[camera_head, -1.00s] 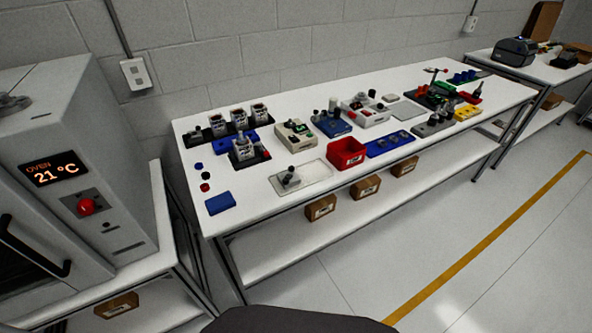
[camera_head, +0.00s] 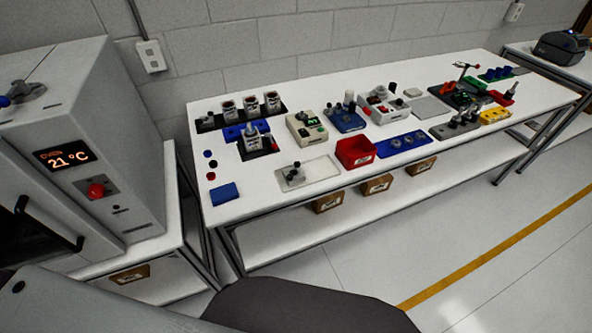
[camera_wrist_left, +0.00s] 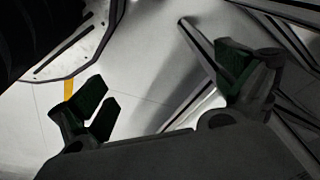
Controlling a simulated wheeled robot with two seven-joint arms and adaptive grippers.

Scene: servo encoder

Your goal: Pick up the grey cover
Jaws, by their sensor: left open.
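On the long white workbench (camera_head: 300,88), a flat grey plate (camera_head: 432,108) lies right of centre. A small pale grey block (camera_head: 412,92) sits just behind it. I cannot tell for sure which of these is the grey cover. My left gripper (camera_wrist_left: 168,85) shows in the left wrist view with its dark green-padded fingers spread wide and nothing between them. It is over the floor beside metal frame legs, away from the bench items. It does not show in the head view. My right gripper is in neither view.
An oven (camera_head: 95,150) stands on a separate table at left. The bench also holds a red bin (camera_head: 355,152), a blue block (camera_head: 224,192), a blue tray (camera_head: 402,144) and several small devices. Cardboard boxes (camera_head: 376,184) sit on the shelf below. The floor in front is open.

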